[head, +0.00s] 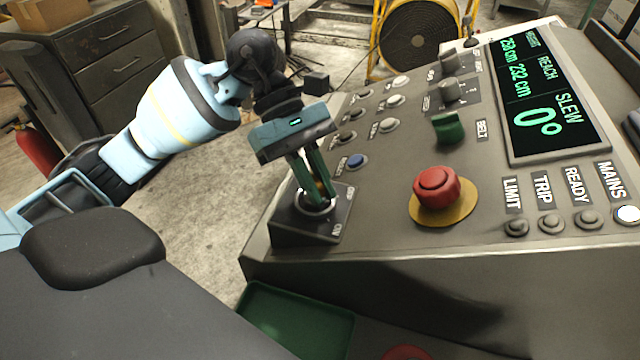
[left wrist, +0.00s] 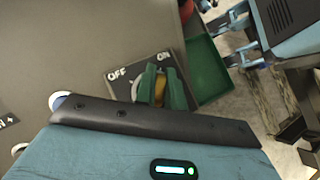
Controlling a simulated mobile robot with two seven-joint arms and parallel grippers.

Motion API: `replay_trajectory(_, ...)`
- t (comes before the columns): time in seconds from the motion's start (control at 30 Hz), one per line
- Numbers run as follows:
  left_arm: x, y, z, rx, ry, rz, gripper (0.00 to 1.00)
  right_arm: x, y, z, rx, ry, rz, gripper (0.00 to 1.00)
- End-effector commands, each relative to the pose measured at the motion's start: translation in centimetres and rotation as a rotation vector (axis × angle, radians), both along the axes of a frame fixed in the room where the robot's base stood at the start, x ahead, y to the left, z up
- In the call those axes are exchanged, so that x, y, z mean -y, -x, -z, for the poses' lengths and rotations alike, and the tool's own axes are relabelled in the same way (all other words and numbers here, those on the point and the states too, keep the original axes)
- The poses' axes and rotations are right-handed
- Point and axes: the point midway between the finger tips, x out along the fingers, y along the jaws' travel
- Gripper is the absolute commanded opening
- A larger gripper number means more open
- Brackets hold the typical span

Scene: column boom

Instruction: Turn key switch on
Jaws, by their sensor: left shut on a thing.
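The key switch sits in a dark plate (head: 335,215) on a small box at the console's near left corner, with OFF and ON marked on it. The plate also shows in the left wrist view (left wrist: 120,88). My left gripper (head: 319,192) reaches down onto the switch, its green fingers shut on the key. In the left wrist view, the yellow-brown key (left wrist: 160,88) shows between the fingers. The fingers cover much of it, so I cannot tell its exact angle. My right gripper is not in view.
The console (head: 380,225) carries a red mushroom button (head: 437,187), a green knob (head: 448,127), a blue button (head: 357,161) and a lit display (head: 547,92). The MAINS lamp (head: 628,214) is white; the other lamps look dark. A green tray (head: 295,318) lies below the switch.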

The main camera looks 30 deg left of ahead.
Motion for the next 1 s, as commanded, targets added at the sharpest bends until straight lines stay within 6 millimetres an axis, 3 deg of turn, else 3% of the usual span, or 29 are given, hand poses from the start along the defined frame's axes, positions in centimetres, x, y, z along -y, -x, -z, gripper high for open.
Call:
replay_trajectory(0.3, -0.02, 0.00, -0.03, 0.002, 0.000, 0.097, 0.00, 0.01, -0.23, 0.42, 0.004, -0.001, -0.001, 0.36)
replay_trajectory(0.77, -0.04, 0.05, -0.06, 0.003, -0.001, 0.112, 0.00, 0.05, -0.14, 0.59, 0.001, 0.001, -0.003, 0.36)
replay_trajectory(0.8, -0.04, 0.06, -0.06, 0.003, -0.001, 0.112, 0.12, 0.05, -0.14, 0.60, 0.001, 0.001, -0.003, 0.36)
replay_trajectory(0.97, -0.04, 0.06, -0.04, 0.002, -0.001, 0.112, 0.33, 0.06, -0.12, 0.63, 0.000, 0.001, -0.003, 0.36)
replay_trajectory(1.0, -0.04, 0.06, -0.03, 0.002, -0.002, 0.111, 0.33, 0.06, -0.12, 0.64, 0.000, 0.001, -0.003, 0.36)
